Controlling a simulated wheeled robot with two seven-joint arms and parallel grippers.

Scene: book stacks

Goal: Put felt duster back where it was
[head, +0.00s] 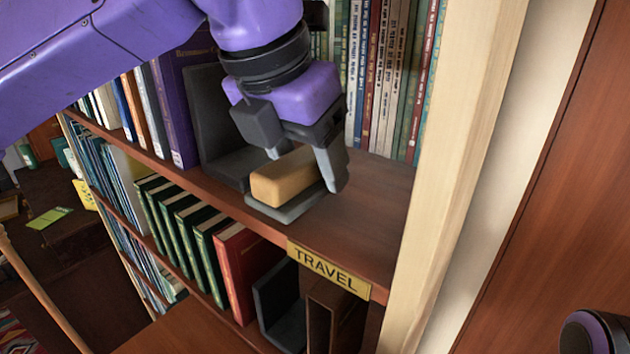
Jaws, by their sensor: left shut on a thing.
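The felt duster (286,182) has a tan wooden-looking block on top of a flat grey pad. It is at the front edge of the upper shelf (375,200), above the left part of the TRAVEL label. My left gripper (305,170) comes down from above with its grey fingers on either side of the block, shut on it. I cannot tell whether the pad touches the shelf board. My right gripper is not in view; only a round purple and black part of mine shows at the lower right.
A dark bookend (215,125) stands left of the duster, beside a purple book (185,105). A row of upright books (385,80) stands behind. A pale wooden post (455,150) closes the shelf on the right. Bare board lies right of the duster. The TRAVEL label (328,270) is on the front edge.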

